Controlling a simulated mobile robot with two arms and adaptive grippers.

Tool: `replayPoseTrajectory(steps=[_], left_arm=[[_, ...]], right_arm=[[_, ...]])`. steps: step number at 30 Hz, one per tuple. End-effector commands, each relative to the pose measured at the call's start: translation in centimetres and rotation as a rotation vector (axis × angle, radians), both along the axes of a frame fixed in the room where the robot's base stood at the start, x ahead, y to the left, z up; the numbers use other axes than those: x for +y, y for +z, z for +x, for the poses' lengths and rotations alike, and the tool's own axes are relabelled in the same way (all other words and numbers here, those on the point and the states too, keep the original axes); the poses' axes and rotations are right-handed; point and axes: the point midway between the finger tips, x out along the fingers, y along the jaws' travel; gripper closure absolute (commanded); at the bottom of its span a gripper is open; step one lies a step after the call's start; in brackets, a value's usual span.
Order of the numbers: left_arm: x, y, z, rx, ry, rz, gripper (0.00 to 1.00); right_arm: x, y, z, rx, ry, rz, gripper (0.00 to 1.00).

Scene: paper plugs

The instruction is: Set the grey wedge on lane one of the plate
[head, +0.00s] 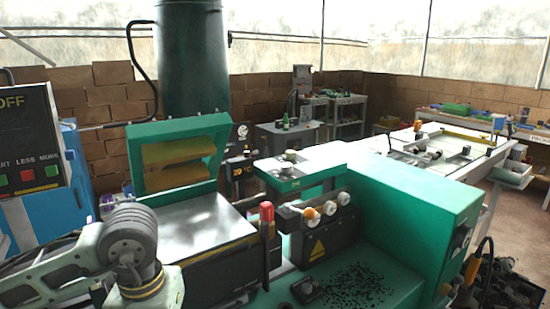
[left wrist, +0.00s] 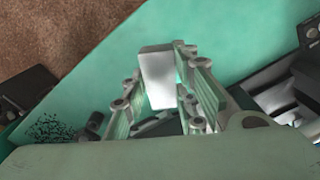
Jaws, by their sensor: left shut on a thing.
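My left gripper (left wrist: 161,68) shows in the left wrist view, its linked fingers on both sides of a pale grey block (left wrist: 157,72), which seems to be the grey wedge. The gripper is shut on it. The block's lower part is partly hidden between the fingers, and its slope is not clear. A green surface lies behind it. In the head view my left arm comes in at the lower left, and its gripper does not show there. My right gripper is in neither view. I cannot pick out the plate or its lanes with certainty.
A green machine (head: 420,205) fills the middle of the head view, with a flat grey bed (head: 195,228), a raised green cover (head: 200,133) and a red-topped post (head: 266,212). Dark specks (head: 357,286) lie on its front; similar specks (left wrist: 52,128) show in the left wrist view.

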Motion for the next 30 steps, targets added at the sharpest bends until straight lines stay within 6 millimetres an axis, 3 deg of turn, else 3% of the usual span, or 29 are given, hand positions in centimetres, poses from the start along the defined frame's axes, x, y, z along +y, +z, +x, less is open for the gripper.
replayPoseTrajectory(steps=[3, 12, 30], left_arm=[[0.3, -0.3, -0.4, 0.001, -0.062, 0.001, 0.99], [0.3, -4.7, -4.0, 0.002, -0.08, 0.002, 0.99], [0.0, -4.9, -3.9, -0.001, -0.061, 0.0, 0.99]], right_arm=[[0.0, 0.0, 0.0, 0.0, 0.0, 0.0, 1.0], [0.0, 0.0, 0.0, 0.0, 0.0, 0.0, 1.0], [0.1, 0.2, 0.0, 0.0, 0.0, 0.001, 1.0]])
